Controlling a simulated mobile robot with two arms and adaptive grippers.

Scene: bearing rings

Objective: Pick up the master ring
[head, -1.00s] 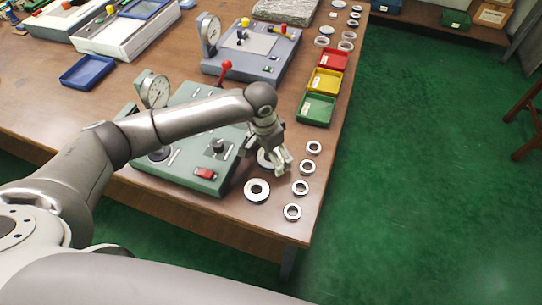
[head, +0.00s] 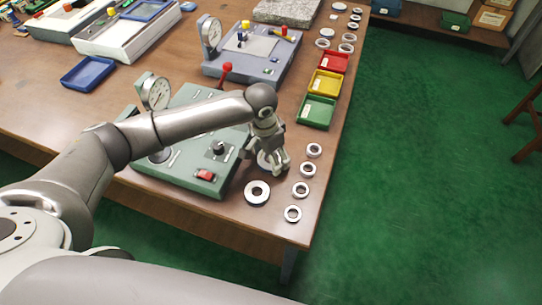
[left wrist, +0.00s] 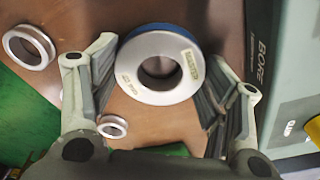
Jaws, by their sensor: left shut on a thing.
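The master ring (left wrist: 131,76) is a large, pale metal ring with a blue outer edge and a small label, seen in the left wrist view. It lies between the fingers of my left gripper, which is shut on it. My right gripper is in neither view.
The green gauge base (head: 190,170) stands close on the left. Green (head: 317,112), yellow and red trays are behind.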

